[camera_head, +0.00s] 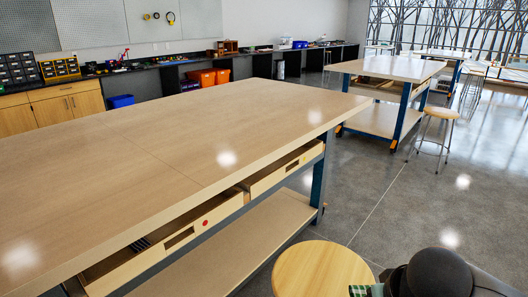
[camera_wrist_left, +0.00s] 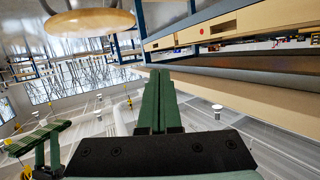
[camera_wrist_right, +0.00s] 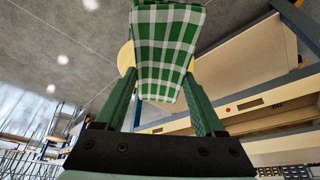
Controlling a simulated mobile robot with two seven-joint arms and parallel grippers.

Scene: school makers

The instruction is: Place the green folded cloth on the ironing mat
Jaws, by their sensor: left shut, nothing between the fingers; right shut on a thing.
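The green folded cloth (camera_wrist_right: 166,45), with white checks, is between the fingers of my right gripper (camera_wrist_right: 160,78) in the right wrist view. The gripper is shut on it, and the cloth hangs out past the fingertips. A small part of the cloth (camera_head: 366,291) shows at the bottom edge of the head view, beside the round stool. The cloth (camera_wrist_left: 38,137) also shows at the left of the left wrist view. My left gripper (camera_wrist_left: 158,75) is shut and empty, with its fingers together; it is outside the head view. I see no ironing mat in any view.
A large wooden worktable (camera_head: 150,160) with a bare top fills the left of the head view; drawers (camera_head: 180,238) below it stand partly open. A round stool (camera_head: 322,270) stands close in front. A second table (camera_head: 395,68) and stool (camera_head: 440,113) stand farther right. Open floor lies between.

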